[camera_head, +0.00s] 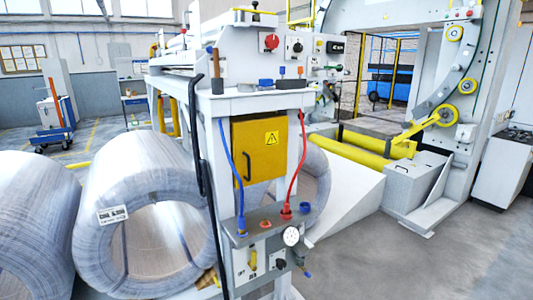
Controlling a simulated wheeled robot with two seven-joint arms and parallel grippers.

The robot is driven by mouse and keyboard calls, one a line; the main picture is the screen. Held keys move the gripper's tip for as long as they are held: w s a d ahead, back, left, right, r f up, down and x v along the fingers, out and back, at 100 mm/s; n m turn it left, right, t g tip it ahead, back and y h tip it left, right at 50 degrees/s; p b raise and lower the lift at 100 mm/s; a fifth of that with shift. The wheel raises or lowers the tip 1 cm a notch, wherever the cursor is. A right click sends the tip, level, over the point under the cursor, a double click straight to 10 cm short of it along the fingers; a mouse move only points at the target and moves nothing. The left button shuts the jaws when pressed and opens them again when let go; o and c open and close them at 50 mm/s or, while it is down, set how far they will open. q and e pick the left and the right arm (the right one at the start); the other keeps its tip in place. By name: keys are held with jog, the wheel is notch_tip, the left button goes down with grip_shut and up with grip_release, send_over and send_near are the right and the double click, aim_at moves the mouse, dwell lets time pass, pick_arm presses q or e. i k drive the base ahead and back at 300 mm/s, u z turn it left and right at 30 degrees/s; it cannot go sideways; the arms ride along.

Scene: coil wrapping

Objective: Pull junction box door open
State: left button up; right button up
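The junction box door (259,149) is a yellow panel with a black-and-yellow warning triangle, set in the white machine frame near the middle of the view. It looks closed. A dark vertical handle (248,167) is on its left side. A blue hose runs down along its left and a red hose down along its right. Neither of my grippers shows in the head view.
Large wrapped coils (140,205) fill the lower left. A grey panel with a gauge (291,236) is below the door. A tool shelf (262,97) is above it. Yellow rollers (376,148) stand at right; the right foreground floor is clear.

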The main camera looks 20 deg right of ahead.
aim_at(261, 147)
jog(key=z, duration=0.4)
jog(key=k, duration=0.5)
jog(key=z, duration=1.1)
jog(key=i, duration=0.75)
jog(key=z, duration=0.05)
